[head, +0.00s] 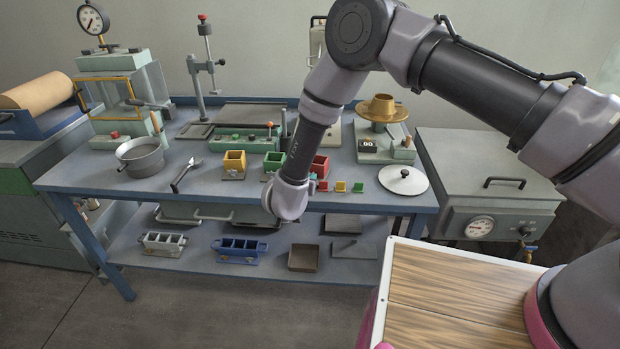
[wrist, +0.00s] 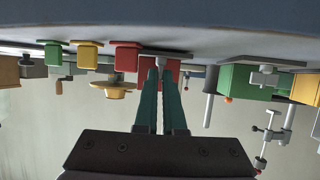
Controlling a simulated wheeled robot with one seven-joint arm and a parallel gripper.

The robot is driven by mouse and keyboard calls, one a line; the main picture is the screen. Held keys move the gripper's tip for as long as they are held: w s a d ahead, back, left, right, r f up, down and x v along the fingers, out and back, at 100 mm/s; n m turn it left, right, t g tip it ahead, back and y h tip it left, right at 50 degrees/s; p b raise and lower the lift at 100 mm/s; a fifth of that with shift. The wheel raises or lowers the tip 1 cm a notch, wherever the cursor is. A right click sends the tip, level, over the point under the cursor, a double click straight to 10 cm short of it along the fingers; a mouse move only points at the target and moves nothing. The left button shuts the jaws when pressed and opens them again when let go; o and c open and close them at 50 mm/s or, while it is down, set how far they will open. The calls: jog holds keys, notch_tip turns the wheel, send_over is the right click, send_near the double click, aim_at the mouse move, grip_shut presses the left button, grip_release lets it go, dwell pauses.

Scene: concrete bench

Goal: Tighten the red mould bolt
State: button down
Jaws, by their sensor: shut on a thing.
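The red mould (head: 321,165) stands on the bench, partly hidden behind my arm in the head view. In the wrist view, which is upside down, the red mould (wrist: 173,67) sits just beyond my gripper's (wrist: 160,72) two teal fingers. A grey bolt (wrist: 161,60) shows at the fingertips, against the red mould's face. The fingers are close together and shut on this bolt; the tips cover part of it. In the head view my wrist hides the fingers.
The green mould (head: 271,164) and yellow mould (head: 234,160) stand left of the red mould. Small red (head: 323,186), yellow (head: 340,186) and green (head: 358,187) blocks sit to its front right.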

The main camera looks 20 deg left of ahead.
dwell(0.3)
jog(key=c, duration=1.3)
grip_release()
jog(key=shift+s, duration=0.1)
jog(key=v, duration=1)
jog(key=shift+s+d+r, duration=0.1)
jog(key=shift+s, duration=0.15)
